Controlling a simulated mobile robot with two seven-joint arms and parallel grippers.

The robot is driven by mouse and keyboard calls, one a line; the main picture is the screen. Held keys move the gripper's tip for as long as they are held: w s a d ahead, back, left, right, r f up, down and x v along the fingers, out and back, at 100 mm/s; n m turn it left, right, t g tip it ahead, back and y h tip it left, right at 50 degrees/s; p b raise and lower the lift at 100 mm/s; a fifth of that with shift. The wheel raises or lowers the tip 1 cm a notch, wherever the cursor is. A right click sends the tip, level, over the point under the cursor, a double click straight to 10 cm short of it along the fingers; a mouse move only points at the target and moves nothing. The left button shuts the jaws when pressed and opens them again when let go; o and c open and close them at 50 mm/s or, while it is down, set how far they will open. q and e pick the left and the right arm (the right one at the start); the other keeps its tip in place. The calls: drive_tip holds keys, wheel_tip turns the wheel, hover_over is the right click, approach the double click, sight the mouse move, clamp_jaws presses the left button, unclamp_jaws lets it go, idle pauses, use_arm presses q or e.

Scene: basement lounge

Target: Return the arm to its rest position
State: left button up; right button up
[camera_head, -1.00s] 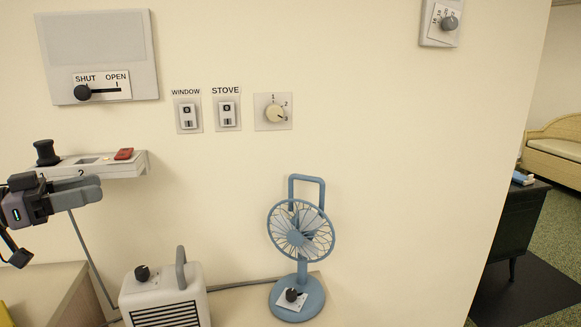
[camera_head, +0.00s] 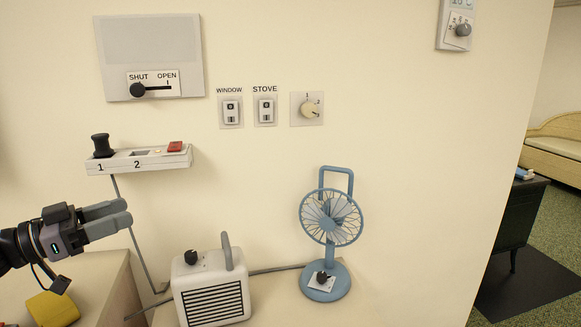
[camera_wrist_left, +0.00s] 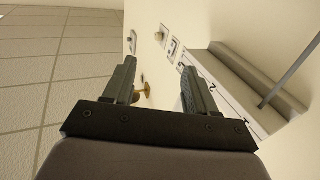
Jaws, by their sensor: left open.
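My left gripper (camera_head: 126,213) comes in from the left in the head view, below the small wall shelf and above the wooden surface. It is open and empty, and touches nothing that I can see. In the left wrist view its two fingers (camera_wrist_left: 157,85) stand apart, with the wall and the numbered shelf (camera_wrist_left: 230,88) beyond them. My right gripper is not in view.
The white shelf (camera_head: 140,161) carries a black knob and a red switch. A white heater (camera_head: 211,288) and a blue fan (camera_head: 331,217) stand below. A vent panel (camera_head: 150,52) is on the wall. A yellow object (camera_head: 52,309) lies lower left.

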use_arm(q)
drive_tip(key=s+d+f+n+t+y+p, duration=0.1)
drive_tip(key=s+d+f+n+t+y, duration=0.15)
drive_tip(key=d+f, duration=0.45)
drive_tip(key=s+d+f+n+t+y+p, duration=0.1)
drive_tip(key=s+d+f+n+t+y, duration=0.2)
drive_tip(key=f, duration=0.8)
drive_tip(key=s+d+f+n+g+y+p, duration=0.1)
drive_tip(key=s+f+g+y, duration=0.5)
drive_tip(key=s+f, duration=1.1)
drive_tip(key=s+n+y, duration=0.1)
drive_tip(key=s, duration=0.3)
drive_tip(key=shift+d+f+g+p, duration=0.15)
drive_tip(key=shift+f+g+p, duration=0.1)
drive_tip(key=shift+g+p, duration=0.1)
drive_tip(key=shift+c, duration=1.4)
